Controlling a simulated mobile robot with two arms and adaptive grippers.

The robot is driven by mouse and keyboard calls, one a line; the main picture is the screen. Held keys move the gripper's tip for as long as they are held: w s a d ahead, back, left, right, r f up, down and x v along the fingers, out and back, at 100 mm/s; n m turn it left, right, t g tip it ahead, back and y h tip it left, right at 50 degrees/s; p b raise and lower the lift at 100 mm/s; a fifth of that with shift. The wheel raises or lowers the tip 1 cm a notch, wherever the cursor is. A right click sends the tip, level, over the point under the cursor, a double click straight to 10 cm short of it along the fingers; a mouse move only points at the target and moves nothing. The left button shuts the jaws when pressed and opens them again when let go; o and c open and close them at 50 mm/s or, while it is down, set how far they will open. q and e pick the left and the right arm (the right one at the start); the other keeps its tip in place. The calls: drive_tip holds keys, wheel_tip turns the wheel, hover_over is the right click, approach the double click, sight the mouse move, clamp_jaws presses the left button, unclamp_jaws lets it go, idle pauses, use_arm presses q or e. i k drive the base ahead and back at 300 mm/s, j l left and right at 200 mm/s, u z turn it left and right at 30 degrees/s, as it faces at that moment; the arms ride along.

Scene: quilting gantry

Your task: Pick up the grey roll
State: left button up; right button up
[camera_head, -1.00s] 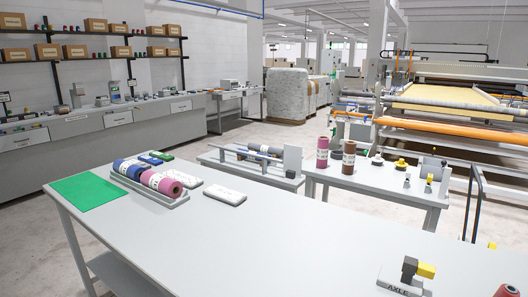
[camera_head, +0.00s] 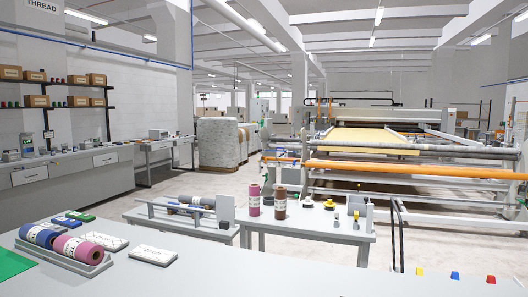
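A blue roll (camera_head: 40,235) and a pink roll (camera_head: 78,248) lie side by side in a grey tray (camera_head: 98,268) on the near table. An upright pink roll (camera_head: 253,203) and an upright brown roll (camera_head: 280,205) stand on the small table further back. Neither of my grippers is in view.
The near table (camera_head: 215,278) fills the front left, with a green mat (camera_head: 12,264) and white packs (camera_head: 154,254). The small grey table (camera_head: 322,228) also holds knobs. The quilting machine (camera_head: 375,140) stands behind. Floor shows beyond the rack.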

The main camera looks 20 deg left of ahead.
sight(189, 199)
drive_tip(key=j+u, duration=0.35)
drive_tip(key=u, duration=0.15)
drive_tip(key=i+j+u, duration=0.1)
drive_tip(key=j+u, duration=0.35)
drive_tip(key=i+j+u, duration=0.25)
drive_tip(key=j+u, duration=0.15)
drive_tip(key=i+j+u, duration=0.3)
drive_tip(key=j+u, duration=0.15)
drive_tip(key=i+j+u, duration=0.6)
drive_tip(key=i+u, duration=0.55)
drive_tip(key=i, duration=1.3)
drive_tip(key=i+z, duration=0.1)
drive_tip(key=i, duration=0.75)
drive_tip(key=i+j+z, duration=0.1)
drive_tip(key=i, duration=0.7)
drive_tip(key=i+l+z, duration=0.15)
drive_tip(key=i+z, duration=0.95)
drive_tip(key=z, duration=0.15)
drive_tip(key=i+j+z, duration=0.4)
drive_tip(key=i+l+z, duration=0.25)
drive_tip(key=i+z, duration=0.15)
drive_tip(key=i+l+z, duration=0.1)
drive_tip(key=i+z, duration=0.25)
drive_tip(key=i, duration=0.3)
drive_tip(key=i+z, duration=0.4)
drive_tip(key=i, duration=0.15)
